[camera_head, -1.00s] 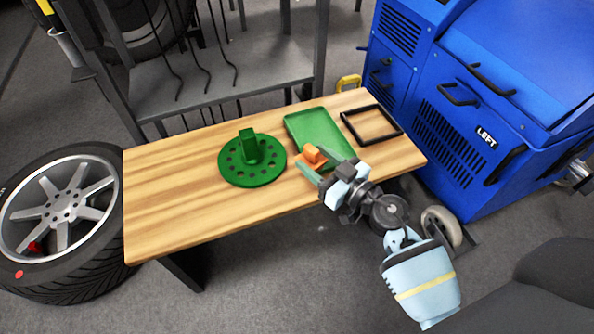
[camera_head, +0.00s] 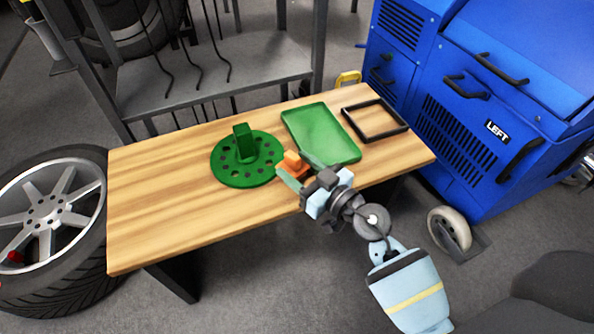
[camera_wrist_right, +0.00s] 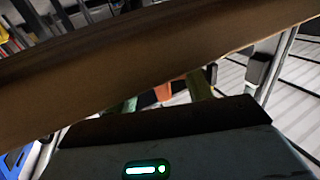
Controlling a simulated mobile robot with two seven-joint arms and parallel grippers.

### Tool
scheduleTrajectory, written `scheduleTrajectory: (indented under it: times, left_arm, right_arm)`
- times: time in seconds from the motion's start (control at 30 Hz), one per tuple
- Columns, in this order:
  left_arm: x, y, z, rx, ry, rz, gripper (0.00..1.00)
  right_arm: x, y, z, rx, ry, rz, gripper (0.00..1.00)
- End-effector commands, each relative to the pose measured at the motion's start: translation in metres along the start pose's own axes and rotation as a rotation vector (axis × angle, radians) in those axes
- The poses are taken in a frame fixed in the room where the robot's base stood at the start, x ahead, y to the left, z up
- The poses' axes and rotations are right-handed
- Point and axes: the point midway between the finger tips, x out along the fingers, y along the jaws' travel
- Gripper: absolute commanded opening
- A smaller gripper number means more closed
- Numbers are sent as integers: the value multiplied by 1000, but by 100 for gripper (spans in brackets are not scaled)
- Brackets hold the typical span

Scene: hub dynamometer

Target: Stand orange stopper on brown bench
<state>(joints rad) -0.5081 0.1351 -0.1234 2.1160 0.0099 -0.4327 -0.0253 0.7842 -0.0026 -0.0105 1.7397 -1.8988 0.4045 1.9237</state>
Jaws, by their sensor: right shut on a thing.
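The orange stopper (camera_head: 292,159) is between the fingers of my right gripper (camera_head: 294,168), which is shut on it. It is over the brown wooden bench (camera_head: 170,205), near the front edge, between the green disc and the green tray. I cannot tell whether its bottom touches the bench. In the right wrist view a small part of the orange stopper (camera_wrist_right: 162,92) shows between the greenish fingers of my right gripper (camera_wrist_right: 163,97); a brown surface covers much of that view. My left gripper is not in view.
A green disc with holes and an upright block (camera_head: 235,178) is just left of the stopper. A green tray (camera_head: 322,135) and a black frame (camera_head: 348,120) lie to the right. The bench's left half is clear. A blue machine (camera_head: 430,130) stands beyond the right end.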

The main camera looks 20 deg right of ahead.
Motion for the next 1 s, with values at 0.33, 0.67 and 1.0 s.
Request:
scheduleTrajectory:
  times: [0.33,0.67,1.0]
  left_arm:
    - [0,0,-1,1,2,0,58]
    - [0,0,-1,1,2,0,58]
    - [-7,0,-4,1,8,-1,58]
  right_arm:
    - [0,0,1,-1,-1,-1,52]
    - [0,0,1,-1,0,-1,72]
    - [-21,0,-1,0,-3,0,72]
